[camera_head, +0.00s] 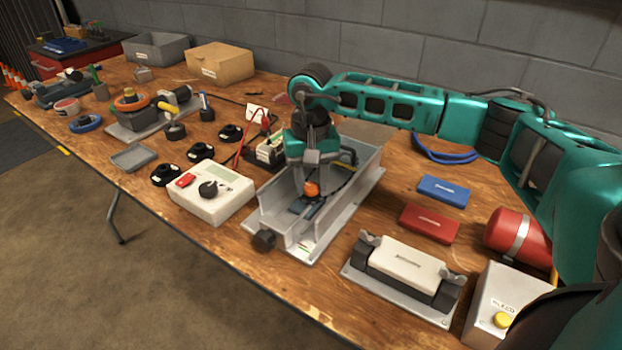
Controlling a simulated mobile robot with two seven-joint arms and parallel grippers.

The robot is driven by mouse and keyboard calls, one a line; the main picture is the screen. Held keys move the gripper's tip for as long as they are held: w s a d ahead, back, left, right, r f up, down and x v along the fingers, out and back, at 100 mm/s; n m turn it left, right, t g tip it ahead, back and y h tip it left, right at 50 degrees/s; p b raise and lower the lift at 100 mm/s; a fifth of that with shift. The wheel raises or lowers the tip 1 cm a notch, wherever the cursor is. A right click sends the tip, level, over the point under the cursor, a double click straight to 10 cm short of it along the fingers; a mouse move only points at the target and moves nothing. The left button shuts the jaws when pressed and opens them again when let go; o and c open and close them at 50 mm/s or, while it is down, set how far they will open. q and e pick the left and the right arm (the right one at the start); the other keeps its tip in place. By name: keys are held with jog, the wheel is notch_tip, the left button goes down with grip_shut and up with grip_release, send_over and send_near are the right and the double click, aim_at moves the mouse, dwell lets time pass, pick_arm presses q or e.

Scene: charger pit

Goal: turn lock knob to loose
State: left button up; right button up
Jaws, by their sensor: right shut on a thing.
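A grey metal channel-shaped fixture (326,232) stands on the wooden bench. Inside it, an orange round knob (311,189), apparently the lock knob, sits on a dark block. My right gripper (311,184) reaches down into the channel from above and is shut on the orange knob. The fingers partly hide the knob, and no loose or locked marking on it can be read. A black knob (264,240) sticks out at the channel's front end. My left gripper is not in view.
A white box with a black dial (223,205) stands left of the channel. A white block in a clamp fixture (405,268) is at its front right. Red (430,223) and blue (444,190) boxes and a red cylinder (515,236) lie to the right. The channel walls flank the gripper closely.

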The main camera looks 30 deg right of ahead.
aim_at(311, 186)
jog(key=o, duration=1)
jog(key=shift+o, duration=0.2)
jog(key=shift+r, duration=0.15)
notch_tip(311, 186, up, 13)
jog(key=p, duration=0.2)
